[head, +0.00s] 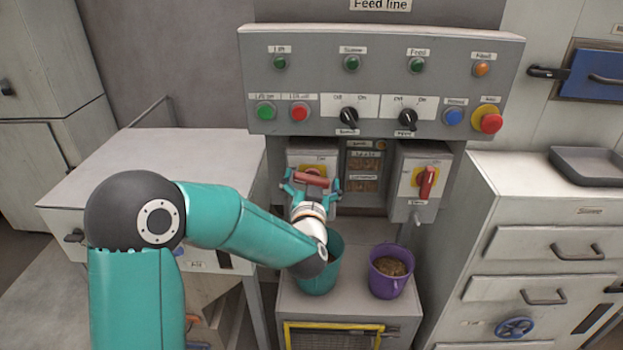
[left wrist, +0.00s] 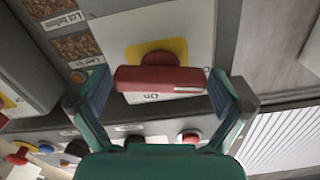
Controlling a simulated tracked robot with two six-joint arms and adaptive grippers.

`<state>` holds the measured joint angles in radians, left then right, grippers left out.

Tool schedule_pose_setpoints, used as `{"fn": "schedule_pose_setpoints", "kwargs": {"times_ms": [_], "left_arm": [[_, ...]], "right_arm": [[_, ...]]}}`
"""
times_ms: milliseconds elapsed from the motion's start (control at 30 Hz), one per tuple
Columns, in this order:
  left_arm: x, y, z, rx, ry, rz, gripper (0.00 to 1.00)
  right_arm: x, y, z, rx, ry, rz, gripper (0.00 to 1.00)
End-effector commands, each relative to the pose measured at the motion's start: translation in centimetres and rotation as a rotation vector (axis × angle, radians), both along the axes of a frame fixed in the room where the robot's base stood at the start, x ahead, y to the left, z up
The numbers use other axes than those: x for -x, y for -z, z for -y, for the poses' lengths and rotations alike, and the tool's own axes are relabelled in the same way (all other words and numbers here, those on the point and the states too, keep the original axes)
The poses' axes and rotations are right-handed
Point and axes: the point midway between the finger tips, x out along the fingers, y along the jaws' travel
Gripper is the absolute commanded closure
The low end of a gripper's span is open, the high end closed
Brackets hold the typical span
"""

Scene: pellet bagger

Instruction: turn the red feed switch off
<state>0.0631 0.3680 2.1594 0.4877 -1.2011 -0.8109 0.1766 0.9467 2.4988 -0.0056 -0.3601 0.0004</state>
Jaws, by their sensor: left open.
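A red rotary switch handle (head: 311,179) sits on a yellow plate on the left grey switch box, lying crosswise. In the left wrist view the handle (left wrist: 160,80) lies level, with an upside-down "On" label just below it and a pale mark near its right end. My left gripper (head: 311,187) is in front of this box, its teal fingers open at either end of the handle. In the left wrist view my left gripper (left wrist: 160,88) spans the handle; I cannot tell whether the fingers touch it. The box's lower label is hidden. My right gripper is not in view.
A second red switch (head: 427,182) stands upright on the right box. Above is a button panel (head: 384,76) with an emergency stop (head: 489,121). A teal cup (head: 322,274) and a purple bucket of pellets (head: 390,271) stand below, close to my left forearm.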

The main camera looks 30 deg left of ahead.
Motion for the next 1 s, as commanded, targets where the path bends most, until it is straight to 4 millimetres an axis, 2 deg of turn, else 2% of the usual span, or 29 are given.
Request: {"fn": "schedule_pose_setpoints", "kwargs": {"times_ms": [167, 267, 467, 567, 833, 1000], "left_arm": [[0.0, 0.0, 0.0, 0.0, 0.001, 0.0, 0.0], [0.0, 0.0, 0.1, 0.0, 0.001, 0.0, 0.13], [0.0, 0.0, 0.1, 0.0, 0.002, 0.0, 0.47], [0.0, 0.1, 0.1, 0.006, 0.002, 0.004, 0.47], [0.0, 0.5, 0.1, 0.15, 0.003, 0.096, 0.47], [0.0, 0.1, 0.1, 0.21, 0.003, 0.13, 0.47]], "right_arm": [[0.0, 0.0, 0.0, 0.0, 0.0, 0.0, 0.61], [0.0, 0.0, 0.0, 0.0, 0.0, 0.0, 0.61], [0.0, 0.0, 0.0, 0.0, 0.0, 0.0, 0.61], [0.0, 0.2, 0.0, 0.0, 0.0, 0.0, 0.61], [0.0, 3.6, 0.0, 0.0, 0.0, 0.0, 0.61], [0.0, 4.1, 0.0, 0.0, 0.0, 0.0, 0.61]]}}
